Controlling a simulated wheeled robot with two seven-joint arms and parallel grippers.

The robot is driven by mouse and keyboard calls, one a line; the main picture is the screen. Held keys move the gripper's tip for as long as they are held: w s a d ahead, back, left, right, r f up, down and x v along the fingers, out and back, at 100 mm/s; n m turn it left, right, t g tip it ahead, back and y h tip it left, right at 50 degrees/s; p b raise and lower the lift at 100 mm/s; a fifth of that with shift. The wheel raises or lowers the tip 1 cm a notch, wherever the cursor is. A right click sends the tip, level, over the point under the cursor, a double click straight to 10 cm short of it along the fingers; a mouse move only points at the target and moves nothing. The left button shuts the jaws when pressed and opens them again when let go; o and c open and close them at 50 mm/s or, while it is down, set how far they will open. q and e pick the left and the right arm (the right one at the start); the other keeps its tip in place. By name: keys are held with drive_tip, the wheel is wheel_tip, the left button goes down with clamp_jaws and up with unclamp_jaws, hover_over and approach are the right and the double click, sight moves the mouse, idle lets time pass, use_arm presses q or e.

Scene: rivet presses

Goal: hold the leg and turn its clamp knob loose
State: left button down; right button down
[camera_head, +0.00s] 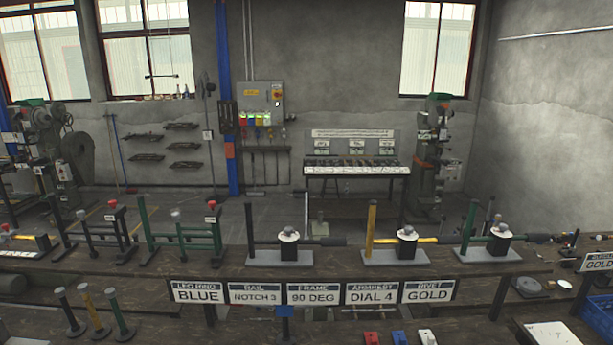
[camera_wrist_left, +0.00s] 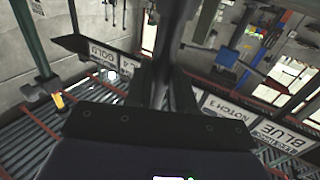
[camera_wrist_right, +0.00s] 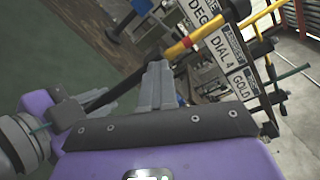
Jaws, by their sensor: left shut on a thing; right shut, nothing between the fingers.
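In the head view three clamp stands stand along the bench. Each has a black block with a white-collared knob: left knob (camera_head: 288,234), middle knob (camera_head: 407,233), right knob (camera_head: 500,231). Neither gripper shows there. In the left wrist view my left gripper (camera_wrist_left: 166,82) is shut on a dark bar (camera_wrist_left: 166,40); I cannot tell which leg it is. In the right wrist view my right gripper (camera_wrist_right: 155,80) is shut and empty, below a yellow tube (camera_wrist_right: 187,45).
Sign plates (camera_head: 313,293) stand along the front of the bench. Frames with red knobs (camera_head: 186,232) stand at the left. Loose posts (camera_head: 95,312) stand on the nearer bench, and a blue crate (camera_head: 600,317) is at the right.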

drive_tip(key=shift+a+f, duration=0.15)
drive_tip(key=shift+f, duration=0.15)
drive_tip(key=shift+s+a+f, duration=0.1)
drive_tip(key=shift+a+f, duration=0.2)
drive_tip(key=shift+f, duration=0.2)
drive_tip(key=shift+a, duration=0.1)
idle(0.5)
